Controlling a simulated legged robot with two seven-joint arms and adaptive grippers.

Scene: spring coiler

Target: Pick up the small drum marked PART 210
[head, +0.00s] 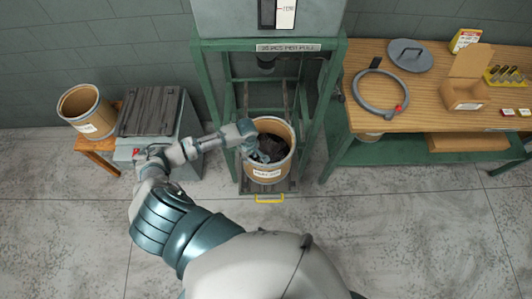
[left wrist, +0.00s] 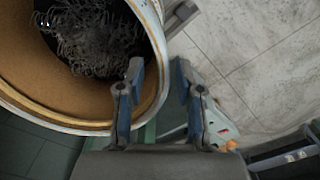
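A tan drum (head: 267,174) with a metal rim and a white label stands inside the green frame, and dark coiled wire lies in it. Another tan drum (head: 88,114) with a label sits on a wooden stand at the far left. Neither label is readable, so I cannot tell which is PART 210. My left gripper (head: 250,147) is at the left rim of the framed drum. In the left wrist view, its fingers (left wrist: 158,78) are apart with the drum's rim (left wrist: 157,38) between them, one finger over the inside. Contact is unclear. My right gripper is not in view.
The green frame (head: 222,95) has posts around the framed drum, and a yellow handle (head: 269,199) is at its front. A grey cabinet (head: 186,130) stands left. A wooden bench (head: 430,100) at right holds a grey ring (head: 361,97), a lid and boxes. The front floor is clear.

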